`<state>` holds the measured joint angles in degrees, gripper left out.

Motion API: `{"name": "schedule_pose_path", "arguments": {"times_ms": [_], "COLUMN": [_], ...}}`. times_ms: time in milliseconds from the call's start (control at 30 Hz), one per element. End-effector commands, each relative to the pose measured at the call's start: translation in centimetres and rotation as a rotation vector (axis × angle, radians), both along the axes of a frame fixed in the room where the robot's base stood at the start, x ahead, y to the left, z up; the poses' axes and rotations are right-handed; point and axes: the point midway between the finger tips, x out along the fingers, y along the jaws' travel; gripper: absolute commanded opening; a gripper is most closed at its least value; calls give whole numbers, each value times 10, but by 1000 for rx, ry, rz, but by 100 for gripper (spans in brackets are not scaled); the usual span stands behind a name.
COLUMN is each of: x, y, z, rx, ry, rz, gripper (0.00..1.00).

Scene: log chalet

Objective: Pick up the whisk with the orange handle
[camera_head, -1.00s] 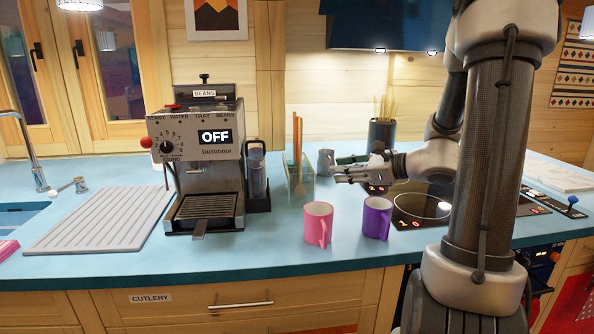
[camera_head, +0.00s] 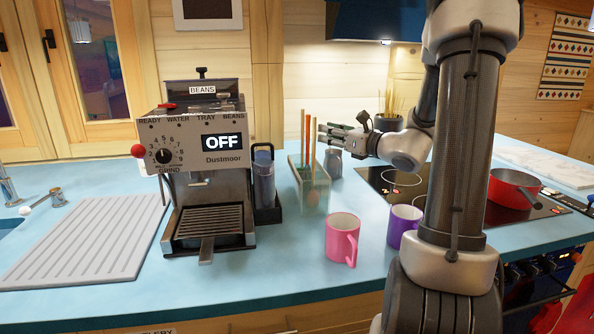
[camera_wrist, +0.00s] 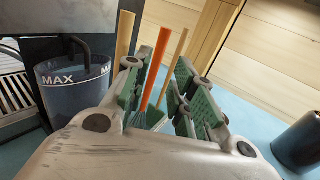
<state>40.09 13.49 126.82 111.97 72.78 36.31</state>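The whisk's orange handle (camera_head: 308,132) stands upright in a clear greenish utensil holder (camera_head: 318,202) on the blue counter, right of the coffee machine. The orange handle (camera_wrist: 155,68) also shows in the wrist view, leaning slightly; its lower end is partly hidden by my fingers. A wooden handle (camera_wrist: 124,38) stands on its left and a thin wooden stick (camera_wrist: 178,58) on its right. My gripper (camera_head: 324,134) is open, beside the handles at upper-handle height. In the wrist view its green-padded fingers (camera_wrist: 165,68) are apart, with the orange handle appearing between them; contact cannot be told.
The coffee machine (camera_head: 202,160) and its dark water tank (camera_wrist: 75,85) stand close on the left. A pink mug (camera_head: 341,238) and purple mug (camera_head: 403,226) stand in front. A grey jug (camera_head: 333,163) is behind; a red pan (camera_head: 513,188) sits on the hob at right.

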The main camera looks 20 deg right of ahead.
Motion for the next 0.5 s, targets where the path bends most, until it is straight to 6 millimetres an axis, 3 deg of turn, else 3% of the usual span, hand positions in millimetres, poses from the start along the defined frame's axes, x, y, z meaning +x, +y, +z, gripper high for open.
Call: {"name": "schedule_pose_path", "arguments": {"times_ms": [167, 500], "x": [7, 50], "y": [3, 23], "z": [0, 4], "rx": [0, -1], "ry": [0, 0], "rz": [1, 3], "gripper": [26, 26]}}
